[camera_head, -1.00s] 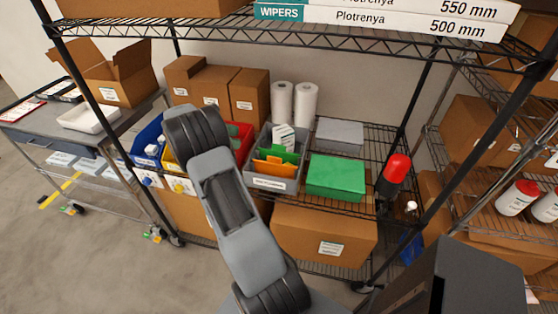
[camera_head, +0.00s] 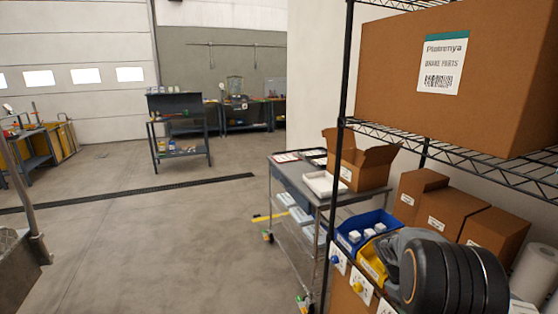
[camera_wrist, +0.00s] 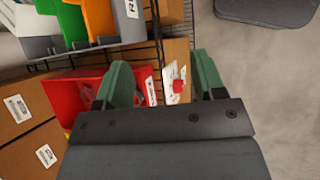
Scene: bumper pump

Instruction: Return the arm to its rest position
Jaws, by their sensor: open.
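My gripper (camera_wrist: 165,82) shows in the wrist view with its two green fingers apart and nothing held between them. It hangs in front of the shelf with the bins, over the red bin (camera_wrist: 68,92) and the shelf's front labels. In the head view only a dark, rounded part of my arm shows at the lower right, in front of the bins. My gripper is outside the head view.
The wire shelf's black post (camera_head: 340,150) stands close on the right. A blue bin (camera_head: 365,230) and a yellow bin (camera_head: 373,262) sit on it. A grey cart (camera_head: 290,172) with an open cardboard box (camera_head: 360,160) stands beside it. The floor (camera_head: 150,240) to the left is clear.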

